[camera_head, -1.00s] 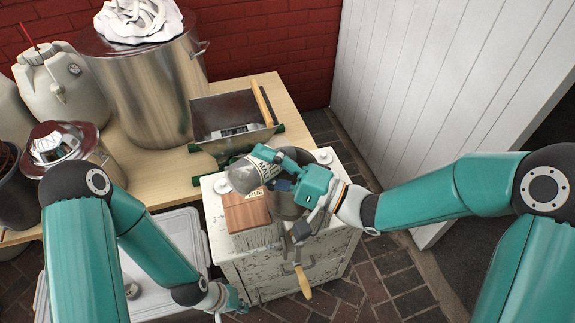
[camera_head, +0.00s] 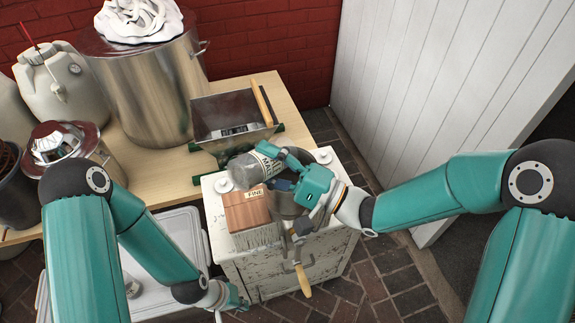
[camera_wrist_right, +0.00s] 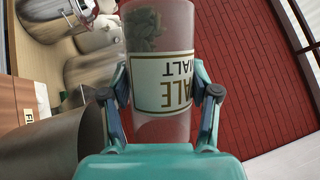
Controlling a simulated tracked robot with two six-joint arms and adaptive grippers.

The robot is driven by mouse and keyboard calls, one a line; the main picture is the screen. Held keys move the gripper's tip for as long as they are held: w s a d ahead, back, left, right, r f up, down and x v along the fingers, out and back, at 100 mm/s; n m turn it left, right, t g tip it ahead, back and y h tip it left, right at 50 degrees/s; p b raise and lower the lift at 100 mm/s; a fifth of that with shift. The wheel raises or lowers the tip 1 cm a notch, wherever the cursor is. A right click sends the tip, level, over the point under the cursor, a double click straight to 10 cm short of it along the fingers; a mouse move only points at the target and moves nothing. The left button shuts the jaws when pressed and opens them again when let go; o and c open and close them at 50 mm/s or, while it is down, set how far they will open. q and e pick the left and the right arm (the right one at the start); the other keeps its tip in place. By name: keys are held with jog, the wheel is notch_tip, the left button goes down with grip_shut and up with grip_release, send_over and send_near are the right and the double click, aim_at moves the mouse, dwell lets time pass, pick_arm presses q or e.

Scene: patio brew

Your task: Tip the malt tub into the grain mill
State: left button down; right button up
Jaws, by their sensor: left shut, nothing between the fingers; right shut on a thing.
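The malt tub (camera_head: 246,176) is a clear cylinder with a white label, held tilted on its side above the white cabinet. My right gripper (camera_head: 283,172) is shut around it. In the right wrist view the tub (camera_wrist_right: 160,125) sits between both fingers, its label upside down, with grain-like pieces at its upper end. The grain mill (camera_head: 291,208), a metal hopper with a wooden-handled crank, stands on the cabinet below my right gripper, which partly hides it. Whether any malt is falling cannot be seen. My left gripper (camera_head: 238,300) is shut and empty, low beside the cabinet's front.
A white cooler-like box (camera_head: 185,235) sits at left.

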jog(key=shift+w+d+r+m+t+p, duration=0.25)
jog(key=shift+m+t+p, duration=0.1)
jog(key=shift+m, duration=0.4)
jog(key=shift+w+d+r+m+t+p, duration=0.1)
jog(key=shift+w+r+m+t+p, duration=0.2)
jog(key=shift+m, duration=0.5)
jog(key=shift+w+d+r+m+t+p, duration=0.1)
jog(key=shift+d+r+m+t+p, duration=0.1)
jog(key=shift+m+t+p, duration=0.4)
dwell(0.9)
